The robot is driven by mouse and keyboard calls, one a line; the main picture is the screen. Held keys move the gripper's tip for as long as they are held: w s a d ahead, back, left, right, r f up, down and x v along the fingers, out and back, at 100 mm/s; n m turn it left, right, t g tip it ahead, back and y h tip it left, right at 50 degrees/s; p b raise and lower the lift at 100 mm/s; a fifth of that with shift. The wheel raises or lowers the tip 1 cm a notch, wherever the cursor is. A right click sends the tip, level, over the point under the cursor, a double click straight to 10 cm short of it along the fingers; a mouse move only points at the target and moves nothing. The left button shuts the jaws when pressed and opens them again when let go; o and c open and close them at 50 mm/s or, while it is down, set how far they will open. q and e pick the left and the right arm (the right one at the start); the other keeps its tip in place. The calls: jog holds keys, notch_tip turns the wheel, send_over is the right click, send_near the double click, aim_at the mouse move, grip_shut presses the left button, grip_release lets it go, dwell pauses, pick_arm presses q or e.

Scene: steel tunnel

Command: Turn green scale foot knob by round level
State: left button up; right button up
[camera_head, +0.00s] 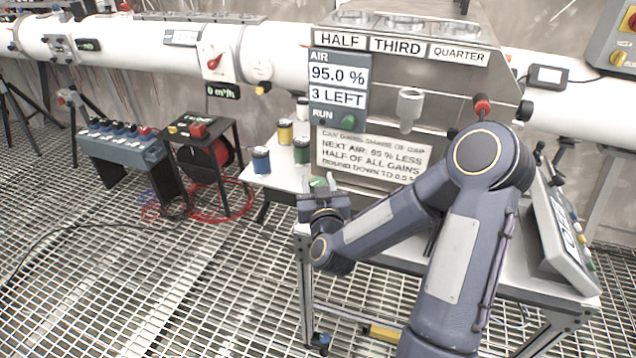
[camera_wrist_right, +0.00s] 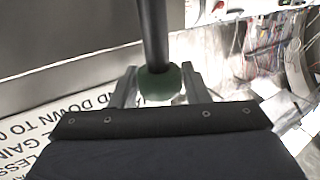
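A dark green round knob (camera_wrist_right: 160,84) on a dark rod sits between the two fingers of my right gripper (camera_wrist_right: 160,90) in the right wrist view. The fingers flank it closely; I cannot tell whether they touch it. In the head view my right gripper (camera_head: 322,190) is at the front left of the white table, below the instruction placard, with a bit of green (camera_head: 318,182) at its tip. A tilted grey unit with a display (camera_head: 562,228) stands at the table's right; I cannot tell whether it is the scale. I cannot make out a round level. My left gripper is out of view.
Blue (camera_head: 261,160), yellow (camera_head: 285,132) and green (camera_head: 302,150) canisters stand on the table (camera_head: 283,172) left of the gripper. The steel machine has an AIR panel (camera_head: 338,88) reading 95.0 % and 3 LEFT. My right arm covers much of the table. Grating floor lies left.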

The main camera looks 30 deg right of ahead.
jog(key=c, duration=0.5)
jog(key=n+t+y+b, duration=0.1)
jog(key=n+y+b, duration=0.2)
jog(key=y, duration=0.1)
jog(key=shift+d+f, duration=0.1)
jog(key=shift+f, duration=0.05)
jog(key=shift+c, duration=0.2)
jog(key=shift+n+y+b, duration=0.65)
jog(key=shift+n+y, duration=0.05)
jog(key=shift+y, duration=0.5)
jog(key=shift+n+y, duration=0.8)
jog(key=shift+y, duration=0.5)
jog(key=shift+r, duration=0.2)
jog(key=o, duration=1)
jog(key=s, duration=0.7)
jog(key=shift+s+d, duration=0.4)
